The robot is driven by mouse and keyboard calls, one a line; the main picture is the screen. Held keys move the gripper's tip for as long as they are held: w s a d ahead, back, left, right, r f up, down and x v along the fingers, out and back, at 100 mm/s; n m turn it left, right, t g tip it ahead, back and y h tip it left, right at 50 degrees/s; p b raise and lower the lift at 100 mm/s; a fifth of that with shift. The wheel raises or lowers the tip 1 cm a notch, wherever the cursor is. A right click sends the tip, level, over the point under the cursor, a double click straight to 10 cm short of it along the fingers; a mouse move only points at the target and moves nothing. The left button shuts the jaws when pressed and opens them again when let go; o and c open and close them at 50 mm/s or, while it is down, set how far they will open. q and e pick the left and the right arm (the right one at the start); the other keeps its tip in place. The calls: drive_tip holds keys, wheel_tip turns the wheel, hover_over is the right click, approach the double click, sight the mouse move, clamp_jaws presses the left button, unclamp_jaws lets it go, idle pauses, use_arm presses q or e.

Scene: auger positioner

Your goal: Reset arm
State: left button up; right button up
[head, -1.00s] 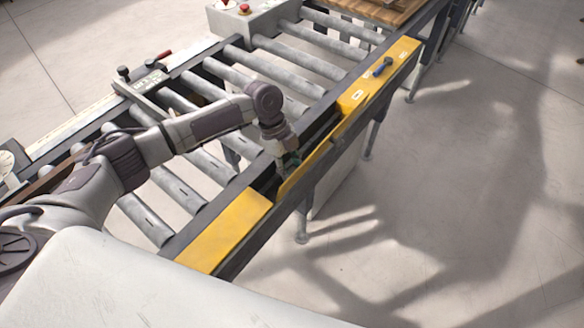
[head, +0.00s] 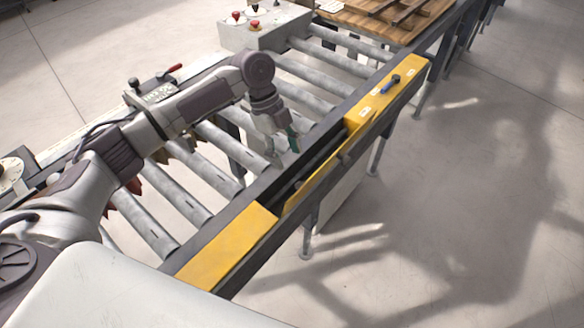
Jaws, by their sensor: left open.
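My left arm comes in from the left over a roller conveyor. Its gripper (head: 284,146) is open and empty, above the rollers just left of the dark side rail. A second yellow cover (head: 228,247) lies on the near part. Between them is an open dark slot (head: 300,184) with a thin yellow strip along its outer side. I cannot tell which part is the arm named in the task. My right gripper is not in view.
The conveyor rollers (head: 207,166) lie left of the rail. A grey control box (head: 262,28) with red knobs stands at the back. A wooden pallet (head: 385,20) lies at the far end. A red-handled clamp (head: 165,77) sits on the left rail. The floor at the right is clear.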

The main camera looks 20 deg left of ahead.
use_arm(q)
drive_tip(key=shift+v, duration=0.85)
